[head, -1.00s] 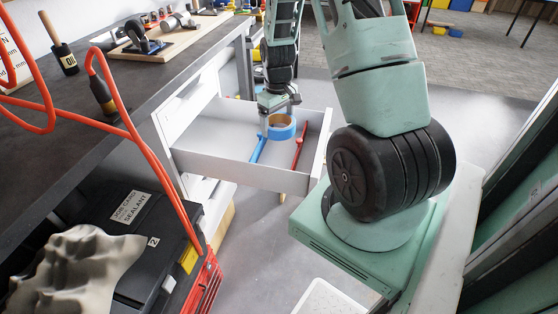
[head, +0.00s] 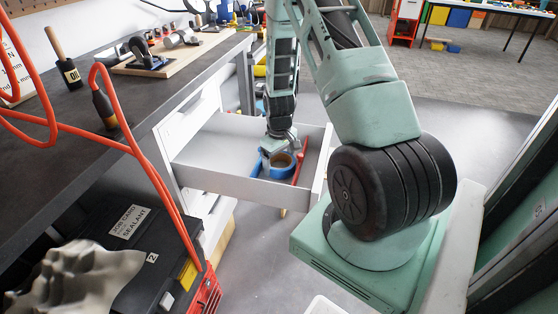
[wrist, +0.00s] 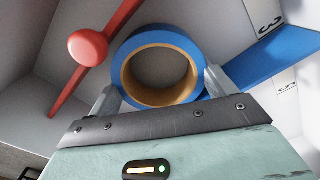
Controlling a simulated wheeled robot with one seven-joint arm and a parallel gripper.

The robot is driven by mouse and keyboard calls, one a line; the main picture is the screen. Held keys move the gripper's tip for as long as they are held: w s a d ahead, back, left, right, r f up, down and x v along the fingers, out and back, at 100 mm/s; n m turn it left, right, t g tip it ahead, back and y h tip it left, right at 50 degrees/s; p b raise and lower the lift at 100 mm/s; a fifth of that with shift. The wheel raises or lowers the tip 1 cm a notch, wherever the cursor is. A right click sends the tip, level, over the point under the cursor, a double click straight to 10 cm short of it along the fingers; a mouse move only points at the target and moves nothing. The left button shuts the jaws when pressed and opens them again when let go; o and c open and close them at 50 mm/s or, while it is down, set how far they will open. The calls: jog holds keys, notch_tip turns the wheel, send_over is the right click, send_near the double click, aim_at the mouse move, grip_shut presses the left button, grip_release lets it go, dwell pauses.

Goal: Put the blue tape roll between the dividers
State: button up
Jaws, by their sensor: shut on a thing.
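The blue tape roll (head: 281,171), with its tan core, is in the open drawer's space in the head view. It also shows in the wrist view (wrist: 158,37). My gripper (head: 282,151) is shut on the roll, with one finger on each side of it in the wrist view (wrist: 160,88). A red divider (head: 301,165) with a round knob (wrist: 88,47) is right of the roll in the head view. A blue divider (head: 257,167) is left of it and shows in the wrist view (wrist: 270,60). I cannot tell whether the roll touches the drawer floor.
The pale grey drawer (head: 235,187) is pulled out from the dark workbench (head: 75,130). Its walls surround the roll. An orange cable (head: 130,150) hangs over the bench edge. A black case (head: 120,225) stands at the lower left. The drawer's left part looks empty.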

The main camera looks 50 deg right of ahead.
jog(key=shift+f, duration=0.3)
jog(key=o, duration=1)
jog(key=shift+o, duration=0.2)
notch_tip(320, 180, up, 13)
jog(key=w+a+r+n, duration=0.1)
jog(key=a+r, duration=0.1)
jog(key=a, duration=0.4)
jog(key=w+a+r+n, duration=0.1)
jog(key=w+a+r, duration=0.1)
jog(key=a, duration=0.4)
jog(key=s+a+r+n+y, duration=0.1)
jog(key=s+a+r, duration=0.1)
jog(key=a, duration=0.5)
jog(key=s+a+r+n, duration=0.1)
jog(key=s+a+r, duration=0.1)
jog(key=a, duration=0.5)
jog(key=s+a+r+n, duration=0.2)
jog(key=s+a, duration=0.5)
jog(key=s, duration=0.1)
jog(key=s+a+r+n, duration=0.2)
jog(key=s+a+n, duration=0.1)
jog(key=s+a, duration=0.4)
jog(key=shift+s+a+r, duration=0.3)
jog(key=shift+s, duration=0.55)
